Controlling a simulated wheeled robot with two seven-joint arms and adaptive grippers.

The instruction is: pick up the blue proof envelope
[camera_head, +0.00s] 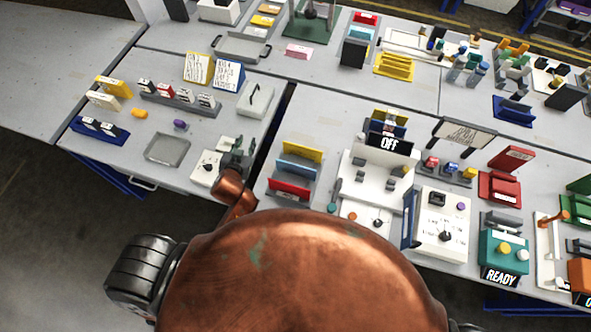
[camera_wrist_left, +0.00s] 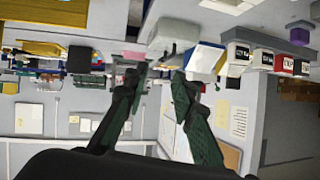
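A light-blue upright envelope-like panel (camera_head: 297,169) stands between a yellow panel (camera_head: 303,151) and a red panel (camera_head: 290,188) in a rack on the near middle table. I cannot read a label on it, so I cannot be sure it is the proof envelope. My left gripper (camera_head: 237,152) is over the table gap, left of this rack and apart from it. In the left wrist view my left gripper (camera_wrist_left: 158,78) has its two dark green fingers spread with nothing between them. My right gripper is not in view.
A white box with a handle (camera_head: 256,101) and a shallow grey tray (camera_head: 167,149) lie near the left gripper. In the left wrist view, several labelled blocks (camera_wrist_left: 262,59) line the upper right. Bare table shows left of the rack.

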